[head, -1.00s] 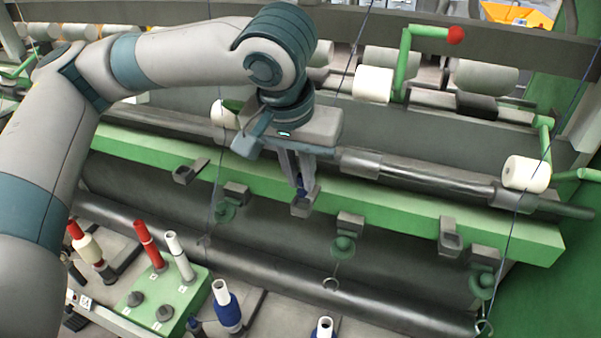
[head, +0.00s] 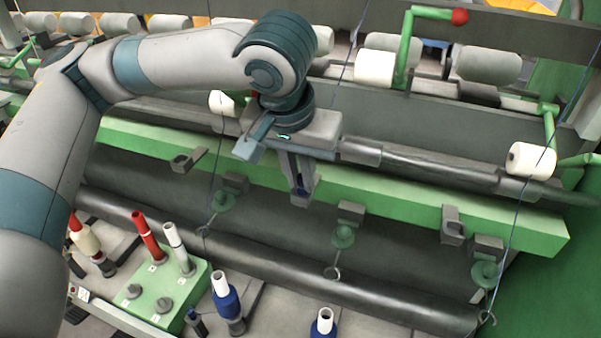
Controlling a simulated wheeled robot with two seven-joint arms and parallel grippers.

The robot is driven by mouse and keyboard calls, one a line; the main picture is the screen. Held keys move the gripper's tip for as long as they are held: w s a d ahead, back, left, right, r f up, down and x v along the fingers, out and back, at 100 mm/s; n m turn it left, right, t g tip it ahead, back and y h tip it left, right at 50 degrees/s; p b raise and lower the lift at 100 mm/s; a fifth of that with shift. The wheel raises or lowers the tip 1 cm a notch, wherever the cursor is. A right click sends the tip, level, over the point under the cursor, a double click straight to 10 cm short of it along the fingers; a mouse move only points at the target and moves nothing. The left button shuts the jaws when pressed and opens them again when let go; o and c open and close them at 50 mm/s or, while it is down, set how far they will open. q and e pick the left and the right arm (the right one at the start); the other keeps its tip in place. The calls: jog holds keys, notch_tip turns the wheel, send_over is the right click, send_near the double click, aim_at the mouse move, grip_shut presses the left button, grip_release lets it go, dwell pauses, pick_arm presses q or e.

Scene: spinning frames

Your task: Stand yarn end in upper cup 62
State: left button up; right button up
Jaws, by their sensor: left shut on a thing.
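My left gripper (head: 301,188) points down at the green rail (head: 380,195), its fingers close together around a small dark blue thing (head: 302,183), which looks like the yarn end. The fingertips are right at a small grey cup (head: 300,200) on the rail and partly hide it. I cannot tell whether the yarn end is inside the cup or just above it. Other grey upper cups sit on the rail to the left (head: 182,163) and right (head: 452,226). No cup number is readable. My right gripper is not in view.
Green guides with hooks hang below the rail, one at the middle (head: 342,237). A dark roller (head: 390,295) runs beneath. A green peg block (head: 165,290) and blue bobbins (head: 228,305) stand at the lower left. A white roll (head: 531,160) is at the right, with thin yarns crossing.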

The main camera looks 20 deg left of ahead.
pick_arm(q)
jog(key=o, duration=0.8)
jog(key=shift+r, duration=0.15)
jog(key=b+v, duration=0.3)
jog(key=v, duration=1.4)
jog(key=shift+s+b, duration=0.1)
jog(key=shift+b, duration=0.2)
